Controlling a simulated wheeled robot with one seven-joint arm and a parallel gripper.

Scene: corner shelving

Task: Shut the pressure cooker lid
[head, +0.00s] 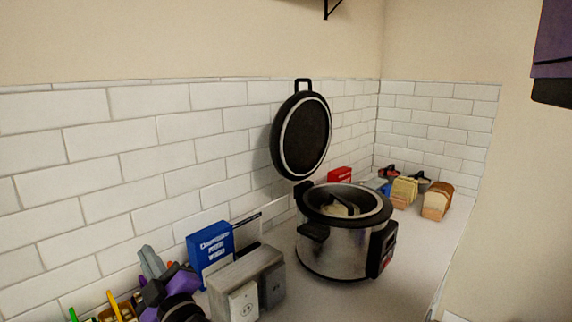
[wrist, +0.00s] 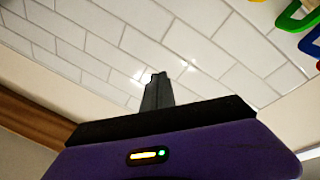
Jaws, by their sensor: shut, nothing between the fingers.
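The pressure cooker (head: 345,245) stands on the counter, a round steel pot with a black rim, side handle and a control panel at its right. Its lid (head: 301,137) is hinged up behind it, open and nearly upright near the tiled wall, with a black handle loop at its top. Something pale lies inside the pot. My gripper (head: 150,262) is at the lower left in the head view, well apart from the cooker and lid. In the wrist view its fingers (wrist: 157,92) are together and empty. The cooker does not show in the wrist view.
A grey box-shaped appliance (head: 245,285) and a blue box (head: 210,247) stand between my gripper and the cooker. Bread (head: 437,202) and a red box (head: 340,176) are behind it. Coloured utensils (head: 118,306) are near my gripper. Counter right of the cooker is clear.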

